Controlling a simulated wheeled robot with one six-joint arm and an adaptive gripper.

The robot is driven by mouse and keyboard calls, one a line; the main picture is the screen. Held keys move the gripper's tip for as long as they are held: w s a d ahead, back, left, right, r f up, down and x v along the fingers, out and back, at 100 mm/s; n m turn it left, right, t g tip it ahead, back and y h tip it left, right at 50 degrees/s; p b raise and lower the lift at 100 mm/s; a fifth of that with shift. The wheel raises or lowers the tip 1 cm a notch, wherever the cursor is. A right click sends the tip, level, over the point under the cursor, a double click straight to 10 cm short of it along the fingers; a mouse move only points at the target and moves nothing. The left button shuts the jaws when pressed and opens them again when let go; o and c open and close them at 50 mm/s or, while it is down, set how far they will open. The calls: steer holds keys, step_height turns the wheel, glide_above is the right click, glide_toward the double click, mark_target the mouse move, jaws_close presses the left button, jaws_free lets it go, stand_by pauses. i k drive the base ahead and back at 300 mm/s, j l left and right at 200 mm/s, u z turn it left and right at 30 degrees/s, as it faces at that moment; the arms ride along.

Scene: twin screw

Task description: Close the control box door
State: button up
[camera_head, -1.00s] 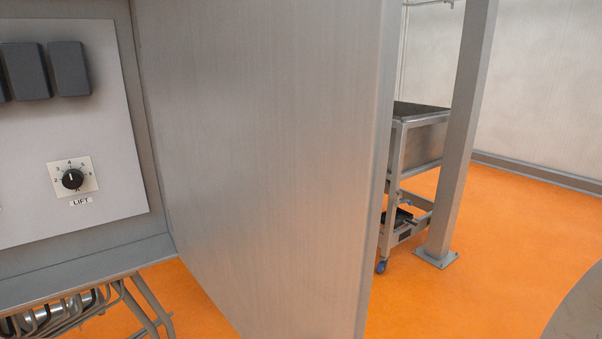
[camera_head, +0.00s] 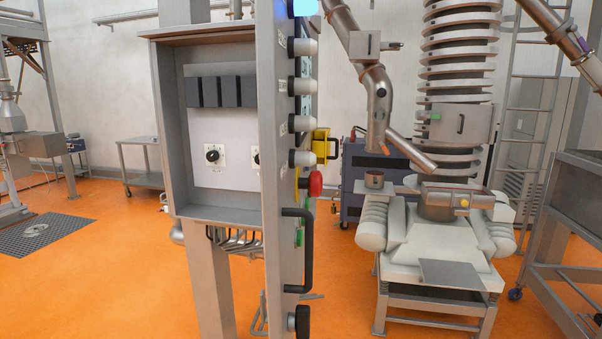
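The grey metal control box (camera_head: 167,75) stands on a post left of centre, with its inside exposed. Inside are a pale panel (camera_head: 222,127), a row of dark blocks (camera_head: 221,92) and dials, one of them a black dial (camera_head: 213,156). The control box door (camera_head: 272,130) stands open and juts toward me, seen almost edge-on. Its outer face, turned right, carries several pale knobs, a red button (camera_head: 315,183) and a long black handle (camera_head: 307,250). The far side of the box is hidden behind the door. My gripper is not in view.
A machine with a white base (camera_head: 440,250) and a spiral tower (camera_head: 458,60) stands on the right. A metal frame (camera_head: 560,235) is at the far right. A small table (camera_head: 140,165) is at the back left. Orange floor (camera_head: 100,270) is clear at the front left.

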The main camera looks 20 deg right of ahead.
mark_target(285, 46)
steer(key=i+l+u, duration=0.25)
steer(key=l, duration=0.3)
steer(key=i+l+u, duration=0.1)
steer(key=i+l, duration=0.15)
steer(key=i+l+u, duration=0.15)
steer(key=l, duration=0.25)
